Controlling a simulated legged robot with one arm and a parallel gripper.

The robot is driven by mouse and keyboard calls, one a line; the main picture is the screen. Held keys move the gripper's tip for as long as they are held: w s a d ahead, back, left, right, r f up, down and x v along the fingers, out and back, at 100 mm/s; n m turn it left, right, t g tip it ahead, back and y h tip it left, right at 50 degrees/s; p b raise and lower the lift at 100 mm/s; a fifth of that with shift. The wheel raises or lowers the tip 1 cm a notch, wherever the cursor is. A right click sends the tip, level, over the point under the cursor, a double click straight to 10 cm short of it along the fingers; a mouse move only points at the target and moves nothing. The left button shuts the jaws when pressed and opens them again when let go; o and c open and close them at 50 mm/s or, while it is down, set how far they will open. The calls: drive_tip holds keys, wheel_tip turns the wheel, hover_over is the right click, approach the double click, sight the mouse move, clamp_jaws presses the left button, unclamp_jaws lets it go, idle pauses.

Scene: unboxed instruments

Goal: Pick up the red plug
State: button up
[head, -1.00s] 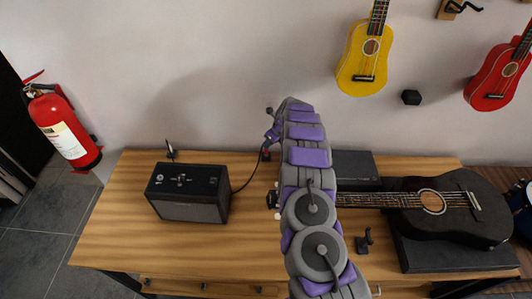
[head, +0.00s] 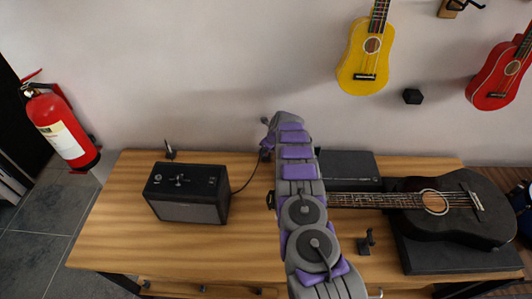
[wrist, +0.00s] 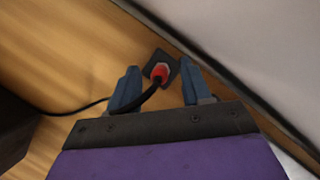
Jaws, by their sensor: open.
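The red plug (wrist: 158,74) shows in the wrist view, seated in a small dark socket block (wrist: 164,58) at the back of the wooden table. A black cable runs from the plug to the left. My gripper (wrist: 159,84) is open, with one blue-grey finger on each side of the plug. I cannot tell whether either finger touches it. In the head view my arm reaches over the table toward the wall, and the plug is hidden or too small to make out there.
A black amplifier (head: 187,194) stands left on the wooden table (head: 120,225), with the cable (head: 245,183) running from it. A black guitar (head: 450,208) lies to the right. The wall is close behind the socket. Table space in front of the amplifier is clear.

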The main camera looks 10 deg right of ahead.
clamp_jaws()
idle(0.5)
wheel_tip(320, 180, up, 4)
drive_tip(key=shift+a+f+p, duration=0.1)
drive_tip(key=shift+p, duration=0.3)
drive_tip(key=shift+s+f, duration=0.15)
drive_tip(key=shift+s, duration=0.65)
drive_tip(key=s+r+p, duration=0.1)
drive_tip(key=s+p, duration=0.1)
drive_tip(key=s, duration=1.2)
drive_tip(key=shift+s+a+r, duration=0.2)
